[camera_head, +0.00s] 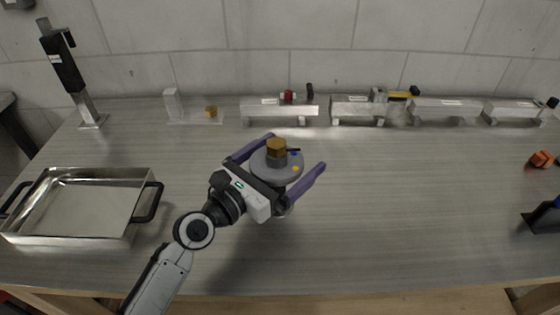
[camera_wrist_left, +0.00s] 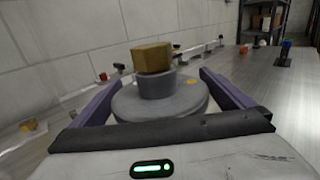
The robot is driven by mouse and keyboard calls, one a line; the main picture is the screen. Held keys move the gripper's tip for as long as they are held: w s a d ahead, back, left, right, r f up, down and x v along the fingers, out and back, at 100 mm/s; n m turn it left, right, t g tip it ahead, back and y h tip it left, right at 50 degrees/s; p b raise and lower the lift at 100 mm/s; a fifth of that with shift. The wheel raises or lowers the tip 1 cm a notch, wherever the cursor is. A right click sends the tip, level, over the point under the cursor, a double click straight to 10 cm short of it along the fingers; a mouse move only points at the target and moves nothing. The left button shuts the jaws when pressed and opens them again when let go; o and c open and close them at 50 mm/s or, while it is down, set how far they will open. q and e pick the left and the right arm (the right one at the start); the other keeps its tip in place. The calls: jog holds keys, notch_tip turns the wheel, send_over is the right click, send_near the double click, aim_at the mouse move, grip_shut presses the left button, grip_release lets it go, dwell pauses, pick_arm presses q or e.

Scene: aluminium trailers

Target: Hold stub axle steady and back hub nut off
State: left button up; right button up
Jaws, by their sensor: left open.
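The stub axle is a grey round hub (camera_head: 288,168) standing on the bench in the middle of the head view. A brass hexagonal hub nut (camera_head: 276,146) sits on top of it. The hub (camera_wrist_left: 172,103) and nut (camera_wrist_left: 152,57) also show in the left wrist view. My left gripper (camera_head: 296,152) is open, with one purple finger on each side of the hub. In the left wrist view a gap shows beside the right finger; contact at the left finger cannot be told. The hub's lower part is mostly hidden by the gripper. My right gripper is not in view.
A metal tray with black handles (camera_head: 80,205) lies at the left. Several aluminium trailer pieces (camera_head: 280,112) line the back. A small plate with a brass piece (camera_head: 211,111) is at back left, near a black upright tool (camera_head: 62,62). An orange piece (camera_head: 541,159) lies right. The bench right of centre is clear.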

pick_arm(q)
jog(key=c, duration=2)
